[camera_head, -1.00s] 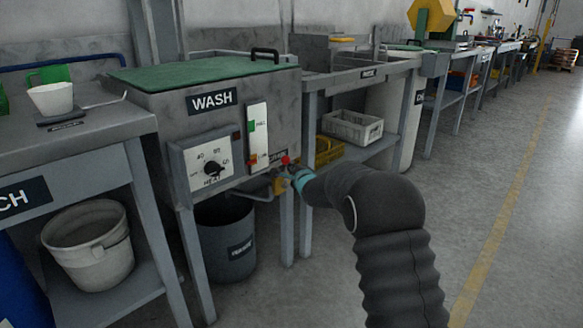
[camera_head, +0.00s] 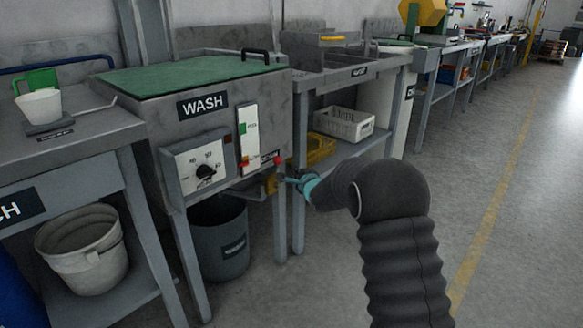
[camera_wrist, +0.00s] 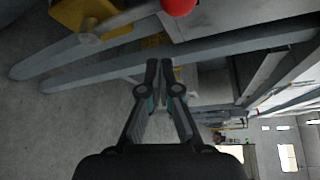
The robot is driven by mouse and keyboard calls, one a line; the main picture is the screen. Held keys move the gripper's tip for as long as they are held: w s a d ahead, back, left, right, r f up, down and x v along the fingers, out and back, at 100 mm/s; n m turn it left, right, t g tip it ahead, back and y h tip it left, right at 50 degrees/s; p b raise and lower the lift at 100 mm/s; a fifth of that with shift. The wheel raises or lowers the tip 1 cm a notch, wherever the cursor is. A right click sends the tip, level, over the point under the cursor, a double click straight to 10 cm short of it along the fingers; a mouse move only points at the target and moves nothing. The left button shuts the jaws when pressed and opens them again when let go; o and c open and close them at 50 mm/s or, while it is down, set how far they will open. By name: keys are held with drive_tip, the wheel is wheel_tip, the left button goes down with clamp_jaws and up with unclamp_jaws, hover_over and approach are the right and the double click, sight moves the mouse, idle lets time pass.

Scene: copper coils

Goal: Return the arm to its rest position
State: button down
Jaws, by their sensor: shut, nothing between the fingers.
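My arm reaches up from the bottom right of the head view, in a dark ribbed sleeve. My gripper (camera_head: 292,182) is at its end, in front of the right leg of the wash station (camera_head: 200,105). In the wrist view my gripper (camera_wrist: 159,65) is shut, with its two fingertips together and nothing between them. A red knob (camera_wrist: 178,5) and a yellow valve part (camera_wrist: 85,18) lie above the fingers in the wrist view, apart from them. In the head view the red knob (camera_head: 278,160) is just above and left of the fingertips.
The wash station has a green lid (camera_head: 190,72) and a dial (camera_head: 205,173). A dark bucket (camera_head: 220,240) stands under it. A bench with a pale bucket (camera_head: 82,250) is at left. A white crate (camera_head: 343,123) sits on a shelf behind my arm. The floor at right is clear.

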drive_tip(key=s+d+f+n+g+h, duration=0.25)
drive_tip(key=s+d+f+n, duration=0.25)
drive_tip(key=s, duration=0.4)
drive_tip(key=s+d+f+n+g+h, duration=0.2)
drive_tip(key=s+d+f+n+g, duration=0.3)
drive_tip(key=s, duration=0.3)
drive_tip(key=s+d+r+n+p, duration=0.1)
drive_tip(key=s+d+r, duration=0.3)
drive_tip(key=s, duration=0.9)
drive_tip(key=s+d+r+n+g+h+p, duration=0.1)
drive_tip(key=s+d+r+n, duration=0.2)
drive_tip(key=s+r, duration=0.7)
drive_tip(key=s+d+r+n+h+p, duration=0.1)
drive_tip(key=s+d+r+n, duration=0.2)
drive_tip(key=s, duration=1.3)
wheel_tip(320, 180, up, 4)
drive_tip(key=d, duration=0.3)
drive_tip(key=shift+a, duration=0.1)
